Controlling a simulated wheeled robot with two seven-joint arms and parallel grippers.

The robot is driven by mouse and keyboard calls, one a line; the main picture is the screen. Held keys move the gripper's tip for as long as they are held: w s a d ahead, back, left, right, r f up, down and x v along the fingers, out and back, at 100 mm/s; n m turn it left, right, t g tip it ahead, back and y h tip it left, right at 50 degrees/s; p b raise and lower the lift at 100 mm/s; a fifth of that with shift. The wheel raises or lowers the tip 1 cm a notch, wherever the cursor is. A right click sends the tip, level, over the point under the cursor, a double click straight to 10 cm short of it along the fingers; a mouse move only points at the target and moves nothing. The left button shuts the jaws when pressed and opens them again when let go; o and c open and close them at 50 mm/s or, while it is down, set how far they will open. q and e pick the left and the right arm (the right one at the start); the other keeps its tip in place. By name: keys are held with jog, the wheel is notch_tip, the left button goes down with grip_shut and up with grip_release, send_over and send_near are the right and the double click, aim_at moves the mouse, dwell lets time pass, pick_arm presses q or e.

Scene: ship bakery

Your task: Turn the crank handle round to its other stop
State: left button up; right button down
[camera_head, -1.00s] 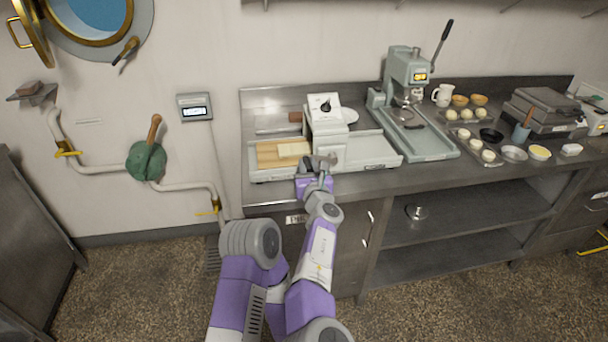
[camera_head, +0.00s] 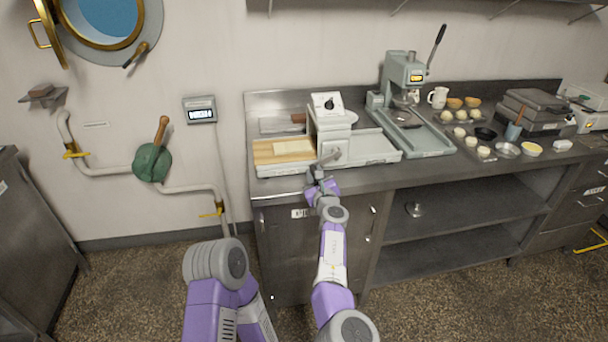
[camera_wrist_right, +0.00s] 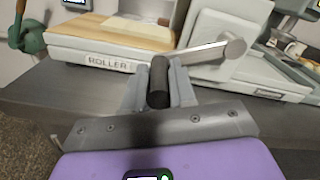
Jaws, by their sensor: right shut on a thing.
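The roller machine (camera_head: 328,106) stands on the counter, a white upright body with a bed to each side. Its grey crank arm (camera_head: 331,157) is on the front face, sloping down to the left from its hub. In the right wrist view the crank arm (camera_wrist_right: 205,50) runs left from the round hub (camera_wrist_right: 235,45) to a dark cylindrical grip (camera_wrist_right: 159,82). My right gripper (camera_wrist_right: 159,90) is shut on that grip, one finger on each side. In the head view my right gripper (camera_head: 320,180) is just in front of the counter edge. My left gripper is out of view.
A wooden board with a pale slab (camera_head: 293,147) lies on the machine's left bed. A grey press (camera_head: 405,80) with a tall lever stands to the right. The counter edge and cabinet front (camera_head: 300,240) are close below my right gripper. Floor in front is free.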

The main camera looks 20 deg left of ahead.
jog(key=shift+f+n, duration=0.25)
jog(key=shift+n, duration=0.15)
jog(key=c, duration=0.9)
grip_release()
jog(key=shift+w, duration=0.15)
jog(key=shift+d, duration=0.1)
jog(key=shift+b+v, duration=0.4)
jog(key=shift+v, duration=3.4)
